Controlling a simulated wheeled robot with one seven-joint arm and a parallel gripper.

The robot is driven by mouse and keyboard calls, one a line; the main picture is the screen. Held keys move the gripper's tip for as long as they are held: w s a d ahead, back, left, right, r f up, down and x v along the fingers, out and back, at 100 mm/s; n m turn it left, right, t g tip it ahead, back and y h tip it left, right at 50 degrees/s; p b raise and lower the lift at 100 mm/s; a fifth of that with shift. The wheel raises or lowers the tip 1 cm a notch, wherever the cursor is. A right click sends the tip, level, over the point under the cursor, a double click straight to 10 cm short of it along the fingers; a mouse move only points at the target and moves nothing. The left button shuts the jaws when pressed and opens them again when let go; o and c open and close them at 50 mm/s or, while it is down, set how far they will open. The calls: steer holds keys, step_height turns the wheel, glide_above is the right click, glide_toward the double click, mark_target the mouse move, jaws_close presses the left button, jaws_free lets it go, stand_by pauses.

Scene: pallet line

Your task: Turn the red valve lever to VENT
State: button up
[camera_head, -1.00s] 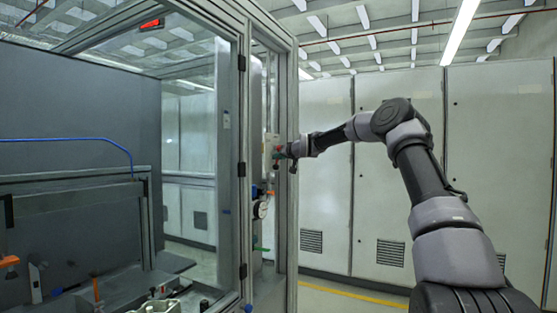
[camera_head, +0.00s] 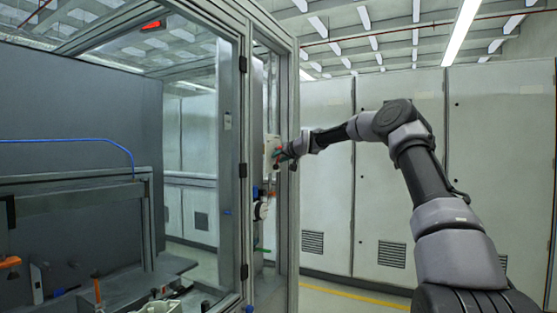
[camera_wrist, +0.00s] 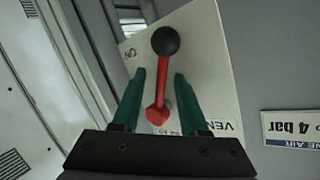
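The red valve lever (camera_wrist: 163,82) with its black ball knob shows in the wrist view, on a pale label plate (camera_wrist: 205,60). The plate reads VENT at its lower right and has a partly legible mark at its upper left. The knob points up in that view, towards neither marking squarely. My gripper (camera_wrist: 161,75) is open, with its two green fingers on either side of the lever and a visible gap on each side. In the head view my gripper (camera_head: 281,156) is at the plate (camera_head: 271,152) on the cabinet frame; the lever is too small to read there.
A blue and white sign reading 4 bar (camera_wrist: 295,128) is right of the plate in the wrist view. The glazed machine frame (camera_head: 246,150) stands left; grey cabinets (camera_head: 400,190) stand behind my arm.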

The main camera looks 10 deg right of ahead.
steer(key=v, duration=1.1)
steer(key=shift+w, duration=0.1)
